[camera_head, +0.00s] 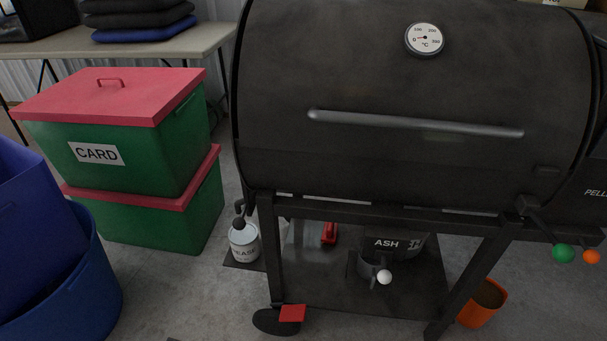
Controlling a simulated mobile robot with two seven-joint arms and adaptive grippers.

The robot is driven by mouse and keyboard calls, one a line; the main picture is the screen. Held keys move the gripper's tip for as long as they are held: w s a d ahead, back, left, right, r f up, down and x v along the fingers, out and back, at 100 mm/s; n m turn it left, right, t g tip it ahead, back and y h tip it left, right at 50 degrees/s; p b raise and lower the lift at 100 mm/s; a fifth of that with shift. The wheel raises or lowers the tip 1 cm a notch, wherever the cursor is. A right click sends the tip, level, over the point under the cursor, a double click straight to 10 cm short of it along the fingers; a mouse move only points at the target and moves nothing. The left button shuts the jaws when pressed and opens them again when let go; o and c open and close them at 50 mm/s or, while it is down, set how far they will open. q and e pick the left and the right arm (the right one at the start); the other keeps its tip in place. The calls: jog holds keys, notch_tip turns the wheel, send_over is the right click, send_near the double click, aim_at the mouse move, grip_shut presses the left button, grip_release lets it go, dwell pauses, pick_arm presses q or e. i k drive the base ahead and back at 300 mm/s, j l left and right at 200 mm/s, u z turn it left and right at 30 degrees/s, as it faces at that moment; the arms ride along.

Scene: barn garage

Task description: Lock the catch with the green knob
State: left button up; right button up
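The green knob (563,253) is a round ball at the lower right, below the right end of the black grill (420,90). A dark lever (540,222) seems to run from it up to a small black fitting (527,204) at the lower right edge of the grill body. Whether this catch is locked or open I cannot tell. Neither of my grippers is in view.
An orange knob (591,257) sits close right of the green one. A white knob (384,277) is at the ash container (386,244) on the lower shelf. An orange bucket (482,303) stands below right. Green CARD boxes (165,155) are left; floor between is narrow.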

aim_at(563, 253)
jog(key=k+l, duration=0.1)
jog(key=l, duration=0.3)
jog(key=l+u, duration=0.1)
jog(key=l, duration=0.3)
jog(key=k+l, duration=0.15)
jog(key=l, duration=0.2)
jog(key=k+l+u, duration=0.1)
jog(key=l, duration=0.3)
